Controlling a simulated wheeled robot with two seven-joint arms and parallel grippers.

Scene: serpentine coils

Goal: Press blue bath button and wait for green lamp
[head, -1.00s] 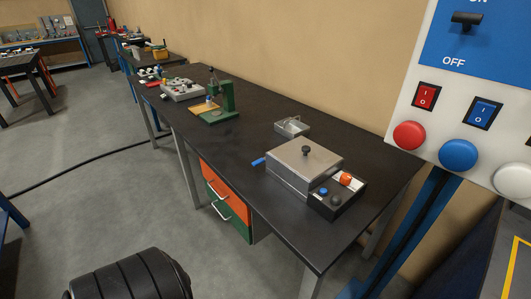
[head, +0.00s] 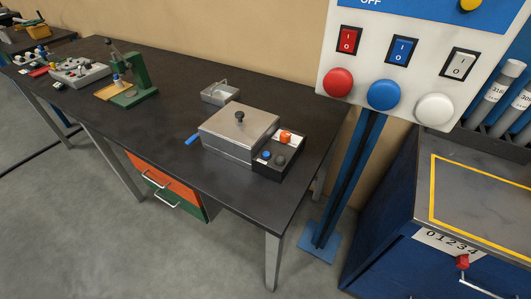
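A metal bath box (head: 238,131) with a lid and dark knob sits on the black workbench, with a blue handle (head: 192,140) at its left side. A dark control block (head: 278,157) is attached at its right. On the block are a small blue button (head: 266,155), an orange-red knob or lamp (head: 286,137) and a dark grey knob (head: 279,160). I see no lit green lamp. Neither gripper is in view.
The black workbench (head: 170,95) holds a green press (head: 133,80) and a small metal tray (head: 220,93). A white panel (head: 420,65) on a blue post has a large blue button (head: 384,95). A blue cabinet (head: 430,250) stands at right.

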